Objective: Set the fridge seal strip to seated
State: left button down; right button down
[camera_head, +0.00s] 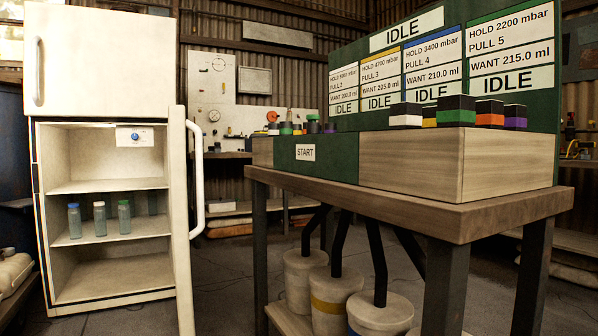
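The white fridge (95,65) stands at the left. Its upper door is shut and its lower compartment is open to view. The lower door (181,215) is swung open and seen nearly edge-on, with a white handle (200,180) on its right. A dark line runs down the left edge of the opening, but I cannot tell whether it is the seal strip or how it sits. The door's inner face is largely turned away from view. A small white panel with a blue dial (135,137) is inside at the top. Neither gripper is in view.
Several small bottles, one of them a green-capped bottle (124,216), stand on the fridge's middle shelf (115,232). A wooden bench (430,209) with a green control panel (350,60) fills the right. Pots (303,275) stand below it. Some floor is clear between fridge and bench.

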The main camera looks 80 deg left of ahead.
aim_at(35, 166)
jog(key=u, duration=4.05)
jog(key=i, duration=2)
jog(key=u, duration=0.05)
